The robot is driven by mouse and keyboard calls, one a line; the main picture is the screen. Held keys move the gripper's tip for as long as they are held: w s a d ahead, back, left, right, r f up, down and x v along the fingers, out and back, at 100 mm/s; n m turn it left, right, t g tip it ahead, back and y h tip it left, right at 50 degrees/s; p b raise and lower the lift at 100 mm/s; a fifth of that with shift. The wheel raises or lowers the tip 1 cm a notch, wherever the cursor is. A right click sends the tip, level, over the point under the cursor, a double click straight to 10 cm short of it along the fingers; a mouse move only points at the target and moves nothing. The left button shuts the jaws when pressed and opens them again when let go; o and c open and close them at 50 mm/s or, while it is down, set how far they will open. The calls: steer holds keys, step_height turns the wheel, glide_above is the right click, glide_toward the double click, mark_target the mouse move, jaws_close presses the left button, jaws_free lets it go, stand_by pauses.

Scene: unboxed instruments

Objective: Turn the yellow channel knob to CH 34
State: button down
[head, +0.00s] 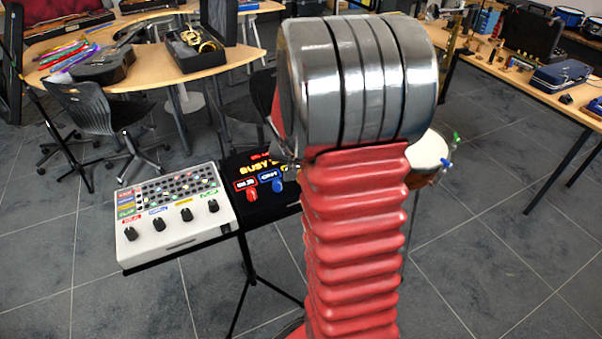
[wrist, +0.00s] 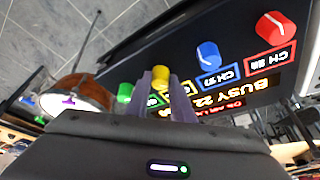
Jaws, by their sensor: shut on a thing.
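The yellow channel knob (wrist: 161,75) shows in the wrist view, between the tips of my gripper's (wrist: 162,82) two purple-grey fingers. The gripper is shut on it. The knob's pointer and most of its label are hidden by the fingers. The black panel (wrist: 135,58) also carries a green knob (wrist: 124,92) on one side and a blue knob (wrist: 208,55) and red knob (wrist: 272,26) on the other. Lit text reading "BUSY 22" is partly covered. In the head view my arm hides the yellow knob and much of the panel (head: 262,214).
A white mixer-like box (head: 170,245) with several black knobs stands left of the panel. A drum (head: 428,152) is behind my arm to the right. Tables with instruments (head: 150,70) stand further back. Open tiled floor lies at front right.

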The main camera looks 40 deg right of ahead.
steer(key=shift+a, duration=0.1)
stand_by(0.5)
steer(key=c, duration=1.6)
jaws_free()
steer(key=shift+o, duration=0.2)
steer(key=shift+r, duration=0.1)
steer(key=v, duration=1.3)
steer(key=shift+r, duration=0.3)
steer(key=s+a+r+n+t+y, duration=0.1)
steer(key=s+a+n, duration=0.4)
steer(key=a, duration=0.8)
steer(key=s+a+r+n+t+y, duration=0.2)
steer(key=s+a+n, duration=0.4)
steer(key=a, duration=0.7)
steer(key=shift+s+a+r+y, duration=0.25)
steer(key=shift+s+r+y, duration=0.25)
steer(key=shift+s+r, duration=0.45)
